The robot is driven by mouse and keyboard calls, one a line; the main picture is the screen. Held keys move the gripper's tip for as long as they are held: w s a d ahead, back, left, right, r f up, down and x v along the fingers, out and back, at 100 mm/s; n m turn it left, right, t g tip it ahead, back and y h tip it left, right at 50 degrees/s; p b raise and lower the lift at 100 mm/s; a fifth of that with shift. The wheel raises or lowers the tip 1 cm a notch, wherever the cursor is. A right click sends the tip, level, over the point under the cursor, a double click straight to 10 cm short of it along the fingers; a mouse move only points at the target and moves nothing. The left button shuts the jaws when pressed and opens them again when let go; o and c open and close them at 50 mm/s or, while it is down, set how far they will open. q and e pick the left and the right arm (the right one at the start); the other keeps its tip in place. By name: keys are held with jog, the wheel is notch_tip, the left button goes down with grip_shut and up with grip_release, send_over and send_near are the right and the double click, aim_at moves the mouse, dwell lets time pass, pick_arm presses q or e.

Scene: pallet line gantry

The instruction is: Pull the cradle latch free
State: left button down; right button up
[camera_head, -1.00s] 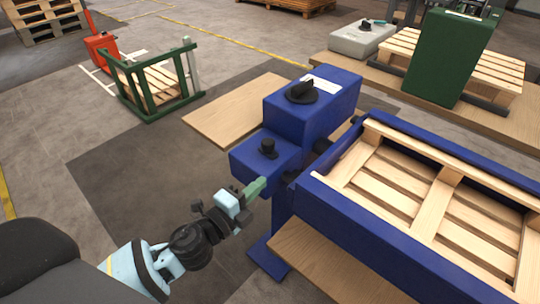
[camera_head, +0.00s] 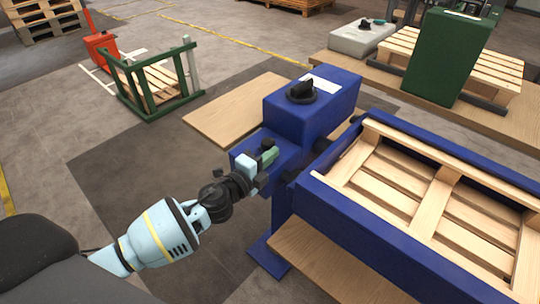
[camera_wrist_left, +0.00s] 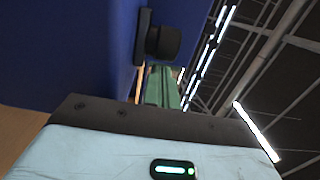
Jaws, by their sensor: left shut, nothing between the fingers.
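The cradle (camera_head: 345,213) is a blue frame with a wooden pallet lying in it, at the right of the head view. A blue housing joins its left end, with a lower box (camera_head: 247,160) carrying a black knob, which looks like the latch. The knob (camera_head: 267,144) is partly hidden behind my gripper in the head view. It shows clearly in the left wrist view (camera_wrist_left: 163,42), on a dark plate against blue. My left gripper (camera_head: 270,155) has green fingers, shut and empty, close to the knob. I cannot tell whether they touch. My right gripper is out of view.
A black rotary switch (camera_head: 302,90) sits on the taller blue housing (camera_head: 300,120). Wooden boards (camera_head: 230,110) lie beside and below it. A green rack (camera_head: 155,85) and a red unit (camera_head: 101,46) stand at the back left. Open floor lies at the left.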

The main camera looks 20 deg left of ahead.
pick_arm(q)
jog(key=a, duration=0.1)
jog(key=w+a, duration=0.1)
jog(key=a, duration=0.2)
jog(key=shift+w+a+b, duration=0.1)
jog(key=shift+w+b, duration=0.15)
jog(key=shift+b, duration=0.1)
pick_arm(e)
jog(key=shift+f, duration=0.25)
